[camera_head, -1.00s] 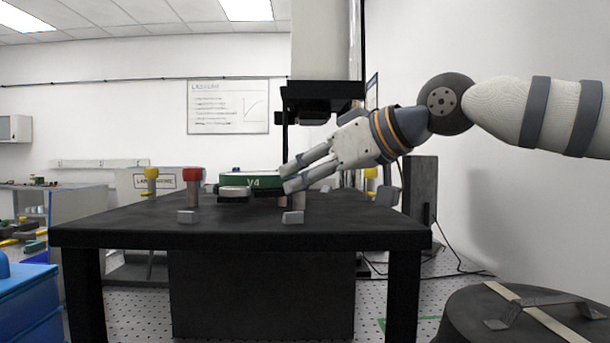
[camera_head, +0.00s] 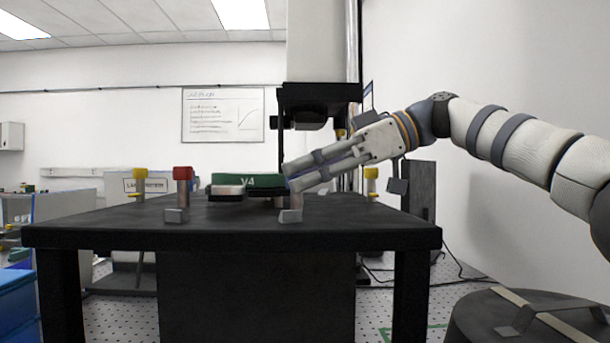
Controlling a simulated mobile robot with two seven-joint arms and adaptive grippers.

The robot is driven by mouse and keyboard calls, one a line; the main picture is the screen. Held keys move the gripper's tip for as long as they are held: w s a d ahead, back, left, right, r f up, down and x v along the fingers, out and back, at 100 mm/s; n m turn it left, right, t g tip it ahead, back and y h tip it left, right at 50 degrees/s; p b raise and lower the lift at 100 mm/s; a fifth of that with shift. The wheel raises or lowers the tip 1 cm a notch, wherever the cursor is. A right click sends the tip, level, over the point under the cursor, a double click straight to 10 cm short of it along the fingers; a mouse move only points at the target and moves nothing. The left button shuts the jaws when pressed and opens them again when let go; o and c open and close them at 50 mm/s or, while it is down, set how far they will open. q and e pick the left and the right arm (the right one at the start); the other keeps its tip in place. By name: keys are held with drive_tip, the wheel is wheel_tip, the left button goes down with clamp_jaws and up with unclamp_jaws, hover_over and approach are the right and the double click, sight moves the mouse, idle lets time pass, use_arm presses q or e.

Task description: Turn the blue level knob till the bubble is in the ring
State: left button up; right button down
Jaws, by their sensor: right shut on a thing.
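My right gripper (camera_head: 291,178) reaches in from the right over the black table. Its fingers are closed at the top of a short post (camera_head: 291,201) near the right front of the instrument. The blue level knob is hidden by the fingers there, so its colour does not show. A green block marked V4 (camera_head: 248,180) lies left of the fingertips, with a pale round piece (camera_head: 227,189) at its front. I see no bubble or ring from this low angle. My left gripper is out of view.
A red-topped post (camera_head: 183,174) and a yellow-topped post (camera_head: 140,173) stand left on the table (camera_head: 350,236); another yellow knob (camera_head: 371,173) is at right. A white column (camera_head: 318,45) rises behind. A dark round drum (camera_head: 520,320) stands at lower right.

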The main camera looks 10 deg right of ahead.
drive_tip(key=shift+f+n+g, duration=0.1)
drive_tip(key=shift+n+g, duration=0.2)
idle(0.4)
drive_tip(key=c, duration=1.4)
unclamp_jaws()
drive_tip(key=shift+o, duration=0.2)
